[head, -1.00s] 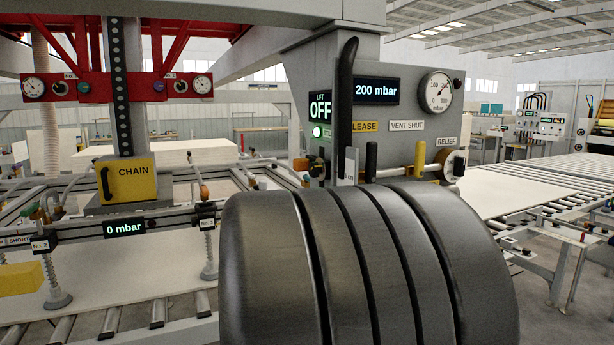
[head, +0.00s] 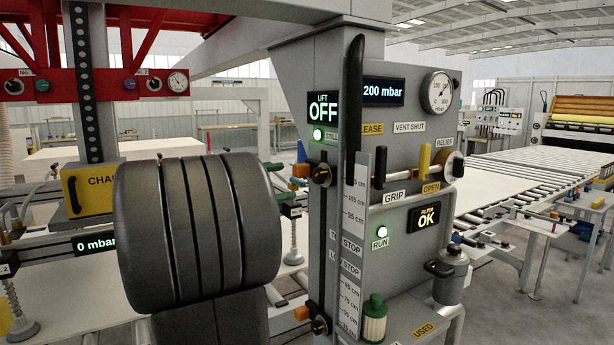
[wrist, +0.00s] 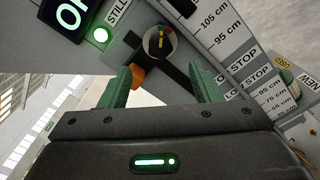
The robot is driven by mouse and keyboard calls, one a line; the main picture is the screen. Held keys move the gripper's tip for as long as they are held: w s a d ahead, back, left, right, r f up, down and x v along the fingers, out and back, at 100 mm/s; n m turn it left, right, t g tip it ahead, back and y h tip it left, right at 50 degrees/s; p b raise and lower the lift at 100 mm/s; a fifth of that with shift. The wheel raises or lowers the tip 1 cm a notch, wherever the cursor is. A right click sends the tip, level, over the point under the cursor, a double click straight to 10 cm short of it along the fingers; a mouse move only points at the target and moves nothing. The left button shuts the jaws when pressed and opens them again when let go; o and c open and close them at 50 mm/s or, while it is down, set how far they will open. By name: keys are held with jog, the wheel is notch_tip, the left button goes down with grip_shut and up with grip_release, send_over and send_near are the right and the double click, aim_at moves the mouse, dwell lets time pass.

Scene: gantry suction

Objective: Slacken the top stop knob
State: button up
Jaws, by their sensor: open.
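The top stop knob (head: 321,175) is a round black knob with an orange pointer beside it, on the dark vertical rail left of the height scale. In the wrist view the knob (wrist: 160,43) shows a yellow mark on its face, just beyond my fingertips. My gripper (wrist: 160,72) is open, its two green fingers apart, one on each side of the line to the knob. Nothing is between the fingers, and they look short of the knob. In the head view my dark arm link hides most of the gripper.
A second, lower stop knob (head: 320,325) sits on the same rail. The height scale (head: 352,240) stands close to its right, under a long black lever (head: 353,95). A yellow CHAIN box (head: 90,188) is at left.

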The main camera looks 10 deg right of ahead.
aim_at(314, 176)
jog(key=p+x, duration=0.1)
jog(key=x, duration=0.7)
jog(key=c, duration=1)
jog(key=shift+p, duration=0.3)
jog(key=n+p, duration=0.3)
jog(key=shift+r, duration=0.2)
jog(key=n+p, duration=0.2)
jog(key=p, duration=0.1)
jog(key=shift+n, duration=0.3)
jog(key=shift+f+n+p, duration=0.15)
jog(key=shift+n+p, duration=0.5)
jog(key=shift+n, duration=0.15)
